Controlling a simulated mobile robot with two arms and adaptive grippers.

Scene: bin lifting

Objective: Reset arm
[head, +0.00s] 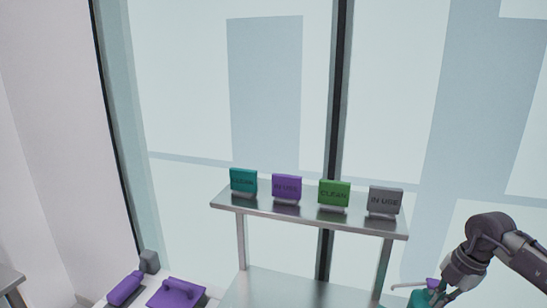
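My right arm enters from the right edge, and its gripper (446,292) points down and left at the bottom right of the head view. Its fingers are small and partly cut off by the frame's lower edge, so whether they are open or shut does not show. Right beside them is a teal item (419,298) with a purple part (433,284) and a thin pale piece sticking out to the left. Whether the gripper touches it is unclear. My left gripper is not in view.
A raised metal shelf (310,219) carries teal, purple, green (334,193) and grey (385,201) signs. Purple items (176,293) and a grey block (149,262) sit at the lower left. The lower metal surface (290,290) looks bare. Glass panels stand behind.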

